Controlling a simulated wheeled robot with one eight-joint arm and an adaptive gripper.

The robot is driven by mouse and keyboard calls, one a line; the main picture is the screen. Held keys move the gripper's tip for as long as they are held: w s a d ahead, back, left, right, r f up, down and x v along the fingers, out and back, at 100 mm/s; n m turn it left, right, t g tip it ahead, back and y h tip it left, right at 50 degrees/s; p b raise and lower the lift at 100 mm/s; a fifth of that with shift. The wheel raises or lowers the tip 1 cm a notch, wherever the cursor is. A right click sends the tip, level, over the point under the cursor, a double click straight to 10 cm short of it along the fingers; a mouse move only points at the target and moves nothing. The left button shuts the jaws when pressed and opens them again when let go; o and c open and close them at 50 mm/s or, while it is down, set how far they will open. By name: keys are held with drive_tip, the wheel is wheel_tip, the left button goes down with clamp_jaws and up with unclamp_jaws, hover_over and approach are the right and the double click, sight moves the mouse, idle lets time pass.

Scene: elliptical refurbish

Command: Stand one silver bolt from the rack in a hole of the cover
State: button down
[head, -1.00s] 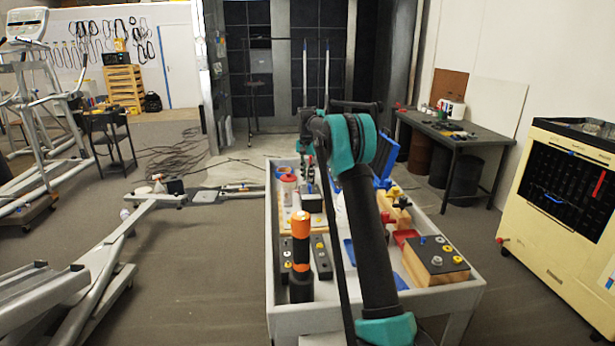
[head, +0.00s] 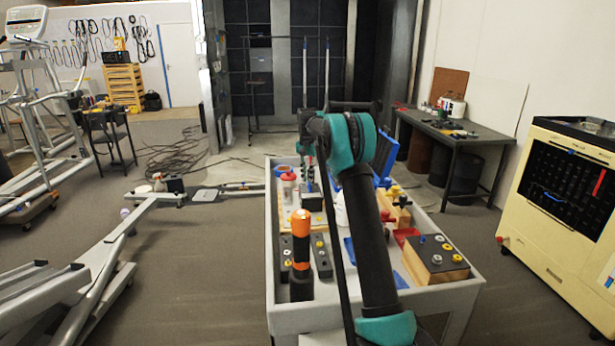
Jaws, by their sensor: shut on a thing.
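A wooden block with a black top (head: 420,259), which looks like the bolt rack, sits at the near right of the cart. Silver bolts (head: 437,260), yellow ones and a blue one stand in it. My gripper (head: 309,183) is small and far off, pointing down over the middle left of the cart, well away from the block. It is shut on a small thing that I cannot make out. A black box (head: 312,201) is just below it. Black bars with yellow bolts (head: 321,258) lie at the near left. I cannot tell which part is the cover.
An orange and black tool (head: 301,255) stands upright at the cart's near left. A red-capped bottle (head: 289,186), blue trays and red parts crowd the cart. My arm hides its middle. The cart's raised rim (head: 271,270) surrounds everything. A cream cabinet (head: 560,205) stands at right.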

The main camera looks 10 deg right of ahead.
drive_tip(key=shift+f, duration=0.1)
drive_tip(key=c, duration=1.5)
unclamp_jaws()
drive_tip(key=shift+o, duration=0.2)
wheel_tip(320, 180, up, 12)
